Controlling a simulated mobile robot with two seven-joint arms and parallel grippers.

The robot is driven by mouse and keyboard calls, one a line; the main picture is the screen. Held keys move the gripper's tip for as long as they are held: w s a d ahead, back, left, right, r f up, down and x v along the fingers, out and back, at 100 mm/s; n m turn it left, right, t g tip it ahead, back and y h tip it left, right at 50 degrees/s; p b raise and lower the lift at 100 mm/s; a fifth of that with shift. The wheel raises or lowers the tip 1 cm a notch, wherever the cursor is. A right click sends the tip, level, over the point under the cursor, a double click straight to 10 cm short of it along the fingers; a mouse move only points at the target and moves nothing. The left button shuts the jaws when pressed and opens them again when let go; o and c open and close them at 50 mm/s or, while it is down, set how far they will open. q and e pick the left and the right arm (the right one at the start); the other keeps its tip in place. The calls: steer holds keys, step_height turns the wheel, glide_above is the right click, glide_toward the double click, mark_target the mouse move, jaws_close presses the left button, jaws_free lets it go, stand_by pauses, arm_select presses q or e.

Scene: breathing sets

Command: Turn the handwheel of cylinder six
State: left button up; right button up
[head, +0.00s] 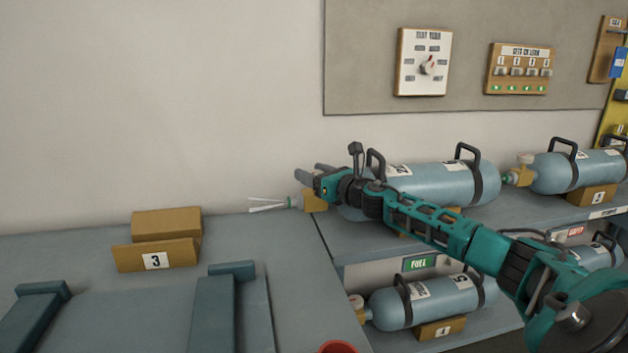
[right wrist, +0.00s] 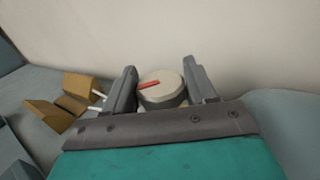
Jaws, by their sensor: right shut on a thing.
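A light blue cylinder (head: 450,183) lies on the upper shelf, partly behind my right arm. Its number plate is hidden, so I cannot read whether it is six. A brass-coloured valve block (head: 315,201) sits at its left end. My right gripper (head: 308,172) is above this valve. In the right wrist view, a round pale handwheel (right wrist: 163,91) with a red mark on top sits between the two fingers, and the gripper is shut on it. The red mark points roughly left to right, slightly tilted. In the head view the handwheel is hidden by the gripper. My left gripper is not in view.
A cardboard-coloured stand (head: 155,254) marked 3 is on the left counter. A white pronged fitting (head: 268,204) sticks out left of the valve. More cylinders lie at right (head: 575,171) and below (head: 420,303). A dial panel (head: 424,62) and a gauge board (head: 519,69) hang behind.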

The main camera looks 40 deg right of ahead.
steer(key=shift+y, duration=0.4)
steer(key=o, duration=1)
steer(key=shift+c, duration=0.2)
steer(key=shift+s, duration=0.1)
steer(key=shift+s+f+b, duration=0.15)
steer(key=shift+s+b, duration=0.15)
steer(key=shift+s, duration=0.25)
steer(key=s, duration=1.1)
steer(key=shift+s+r, duration=0.2)
steer(key=shift+s, duration=0.1)
steer(key=shift+d, duration=0.1)
stand_by(0.4)
